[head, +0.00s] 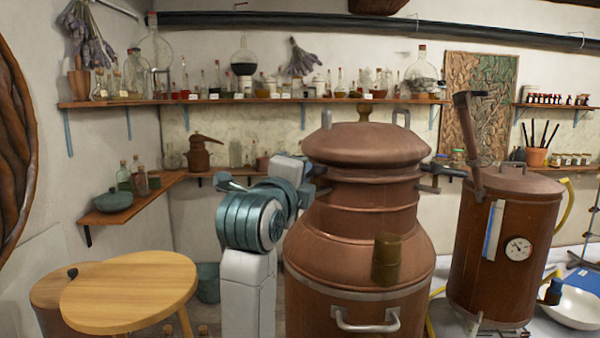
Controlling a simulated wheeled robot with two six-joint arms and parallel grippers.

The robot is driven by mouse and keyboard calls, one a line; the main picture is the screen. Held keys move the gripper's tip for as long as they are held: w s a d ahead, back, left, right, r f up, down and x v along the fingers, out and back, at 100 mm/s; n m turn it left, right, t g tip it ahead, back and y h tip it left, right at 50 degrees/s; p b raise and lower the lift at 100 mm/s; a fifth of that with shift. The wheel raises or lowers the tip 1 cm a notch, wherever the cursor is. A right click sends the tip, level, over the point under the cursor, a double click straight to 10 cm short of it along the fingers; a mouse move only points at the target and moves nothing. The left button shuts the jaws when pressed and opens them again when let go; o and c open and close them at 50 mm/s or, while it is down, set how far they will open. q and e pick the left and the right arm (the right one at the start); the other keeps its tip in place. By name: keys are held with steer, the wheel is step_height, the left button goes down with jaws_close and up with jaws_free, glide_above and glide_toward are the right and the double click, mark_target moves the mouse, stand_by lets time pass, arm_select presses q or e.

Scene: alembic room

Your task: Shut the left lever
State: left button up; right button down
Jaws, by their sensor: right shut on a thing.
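A large copper still (360,235) with a domed lid (365,143) stands in the middle of the head view. A dark lever (443,172) sticks out at the right side of its neck. At the left side of the neck, a small dark part of the left lever (319,171) shows; the rest is hidden behind my arm. My right gripper (305,182) is at that left side, shut on the left lever, with its fingers mostly hidden by the wrist. How far the lever is turned cannot be told. My left gripper is not in view.
A round wooden table (130,292) stands at the lower left. A second copper vessel (510,245) with a dial stands at the right, beside a white bowl (572,306). Shelves of glassware (250,101) line the back wall.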

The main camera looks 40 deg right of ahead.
stand_by(0.4)
steer(key=c, duration=1.4)
jaws_free()
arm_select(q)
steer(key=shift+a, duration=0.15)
arm_select(e)
steer(key=shift+s+a+f, duration=0.15)
steer(key=shift+s+a, duration=0.1)
steer(key=shift+a, duration=0.15)
arm_select(q)
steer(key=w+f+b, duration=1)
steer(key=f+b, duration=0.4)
steer(key=b, duration=0.6)
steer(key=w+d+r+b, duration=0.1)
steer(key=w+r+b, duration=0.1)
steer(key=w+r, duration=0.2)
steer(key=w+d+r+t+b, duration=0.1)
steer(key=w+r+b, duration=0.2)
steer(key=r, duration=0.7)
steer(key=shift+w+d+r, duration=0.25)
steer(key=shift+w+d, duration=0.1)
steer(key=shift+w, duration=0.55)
arm_select(e)
steer(key=v, duration=0.9)
steer(key=shift+s+a, duration=0.2)
steer(key=shift+s, duration=0.1)
